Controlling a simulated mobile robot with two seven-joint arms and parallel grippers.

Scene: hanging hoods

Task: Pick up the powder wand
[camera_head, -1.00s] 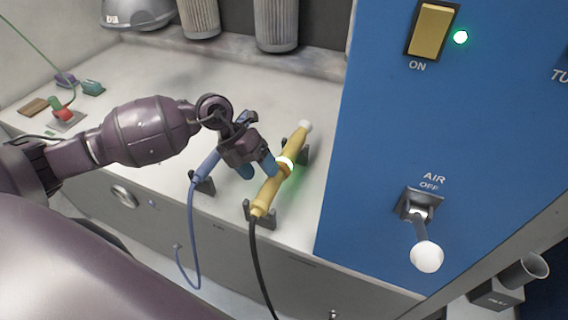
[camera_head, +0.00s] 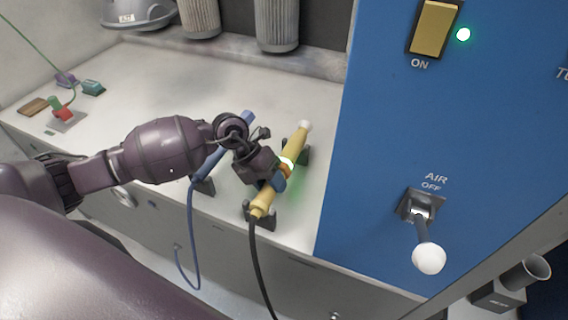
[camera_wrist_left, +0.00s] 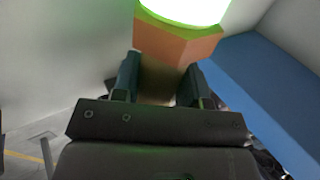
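A yellow wand (camera_head: 298,144) with a pale tip, an orange band and a glowing ring lies tilted across dark cradles on the pale bench. A black hose leaves its lower end. A blue wand (camera_head: 212,160) rests in its own cradle to the left, partly behind my left arm. My left gripper (camera_head: 277,181) is at the middle of the yellow wand, by the orange band. In the left wrist view the two fingers (camera_wrist_left: 159,82) lie on either side of the yellow wand. Whether they press on it is not clear. My right gripper is out of view.
A blue panel (camera_head: 455,125) with an ON switch (camera_head: 434,28) and an AIR lever (camera_head: 427,245) stands close on the right. Ribbed cylinders (camera_head: 277,25) hang at the back. Small blocks (camera_head: 93,88) lie at the far left. The bench behind the wands is clear.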

